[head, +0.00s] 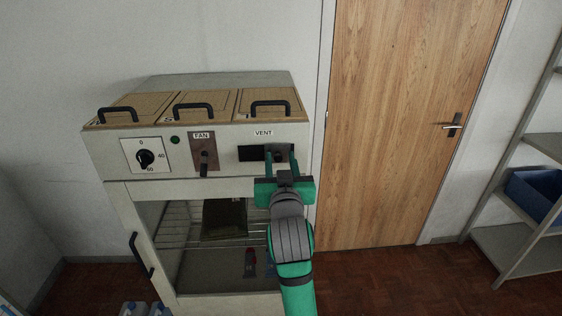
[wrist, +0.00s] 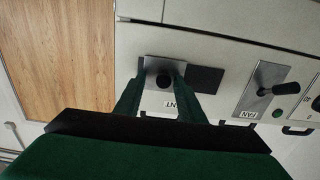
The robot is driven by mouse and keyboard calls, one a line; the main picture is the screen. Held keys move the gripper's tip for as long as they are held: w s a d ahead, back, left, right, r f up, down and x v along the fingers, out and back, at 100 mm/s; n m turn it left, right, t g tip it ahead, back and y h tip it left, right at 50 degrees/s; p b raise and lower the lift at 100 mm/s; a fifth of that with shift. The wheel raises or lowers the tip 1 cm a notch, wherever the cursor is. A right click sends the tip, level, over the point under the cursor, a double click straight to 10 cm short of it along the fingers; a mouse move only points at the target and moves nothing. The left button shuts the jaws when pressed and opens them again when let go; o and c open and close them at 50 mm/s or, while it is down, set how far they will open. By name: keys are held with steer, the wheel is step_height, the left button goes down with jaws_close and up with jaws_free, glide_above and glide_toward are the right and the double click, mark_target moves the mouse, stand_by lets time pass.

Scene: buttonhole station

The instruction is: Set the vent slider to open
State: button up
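The vent slider (head: 285,153) is a grey plate with a dark knob, below the VENT label (head: 264,132) on the cabinet's front panel. It sits at the right end of its track in the head view, and a dark opening (head: 249,154) shows to its left. In the upside-down wrist view, the slider plate (wrist: 158,101) and its round knob (wrist: 163,81) show, with the dark opening (wrist: 206,79) to the right. My gripper (head: 281,152) is open, its fingers (wrist: 161,68) on either side of the knob. Gaps show between knob and fingers.
The fan lever (head: 204,156) and a dial (head: 146,158) are left of the vent. A glass-fronted compartment with a door handle (head: 141,255) is below. A wooden door (head: 400,120) and shelf stand right.

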steer(key=shift+s, duration=0.1)
steer(key=s+d, duration=0.1)
steer(key=s, duration=0.9)
steer(key=shift+s+d, duration=0.25)
steer(key=shift+d, duration=0.05)
steer(key=shift+f, duration=0.1)
